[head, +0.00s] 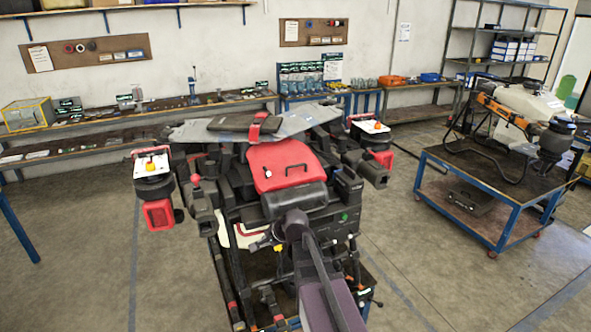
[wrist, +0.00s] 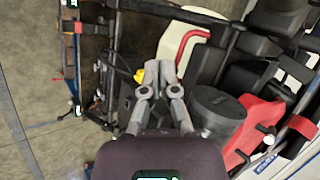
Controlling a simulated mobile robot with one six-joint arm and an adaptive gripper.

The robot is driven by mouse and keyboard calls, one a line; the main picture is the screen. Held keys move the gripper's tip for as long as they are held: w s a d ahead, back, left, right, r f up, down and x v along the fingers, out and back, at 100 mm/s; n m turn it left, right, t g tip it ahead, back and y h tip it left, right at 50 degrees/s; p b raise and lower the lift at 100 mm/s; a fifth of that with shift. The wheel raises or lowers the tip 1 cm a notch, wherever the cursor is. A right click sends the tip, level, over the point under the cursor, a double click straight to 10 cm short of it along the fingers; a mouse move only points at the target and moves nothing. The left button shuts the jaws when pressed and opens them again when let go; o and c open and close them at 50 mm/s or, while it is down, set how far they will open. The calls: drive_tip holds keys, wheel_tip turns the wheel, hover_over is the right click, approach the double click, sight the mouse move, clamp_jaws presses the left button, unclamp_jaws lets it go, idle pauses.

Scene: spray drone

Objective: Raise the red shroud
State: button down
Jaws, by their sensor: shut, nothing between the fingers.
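The red shroud (head: 283,161) sits on top of the dark spray drone (head: 350,187), with a black bar handle (head: 286,173) on its upper face. In the wrist view a red panel that looks like the shroud (wrist: 259,119) lies to the right of my gripper (wrist: 160,70), clear of the fingers. My gripper's fingers are together and empty. They are over the drone's near side, beside a yellow part (wrist: 139,75) and a white body with a red edge (wrist: 186,48). In the head view my arm hides part of the drone's near side.
The drone stands on a blue-framed cart. Two side units with white tops (head: 152,164) (head: 371,126) flank it. A second blue cart (head: 500,205) with equipment is at right. Workbenches (head: 140,112) line the back wall. Open floor (head: 90,270) lies at left.

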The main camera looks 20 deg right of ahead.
drive_tip(key=w+d+r+m+t, duration=0.2)
drive_tip(key=w+d+m, duration=0.1)
drive_tip(key=m, duration=0.1)
drive_tip(key=w+d+r+m+t, duration=0.1)
drive_tip(key=w+d+r+m, duration=0.1)
drive_tip(key=w+d+m, duration=0.1)
drive_tip(key=w+d+r+m+t, duration=0.2)
drive_tip(key=d+m, duration=0.1)
drive_tip(key=m, duration=0.1)
drive_tip(key=shift+w+r+m+t, duration=0.2)
drive_tip(key=shift+w+m+t, duration=0.1)
drive_tip(key=shift+w+m, duration=0.1)
drive_tip(key=m+t+h, duration=0.3)
drive_tip(key=m, duration=0.7)
approach(296, 176)
drive_tip(key=shift+s+a+r, duration=0.15)
drive_tip(key=shift+a+r, duration=0.4)
drive_tip(key=shift+a, duration=0.2)
drive_tip(key=shift+d+r+m+t+h, duration=0.15)
drive_tip(key=shift+d+m+t+h, duration=0.2)
drive_tip(key=shift+m, duration=0.25)
drive_tip(key=shift+w+a+f+b, duration=0.1)
drive_tip(key=shift+w+f+b, duration=0.15)
drive_tip(key=shift+w, duration=1.4)
drive_tip(key=shift+w+f+b, duration=0.3)
drive_tip(key=shift+w, duration=1.35)
drive_tip(key=shift+w+a+f+b, duration=0.1)
drive_tip(key=shift+w+f+b, duration=0.15)
drive_tip(key=shift+w, duration=1.45)
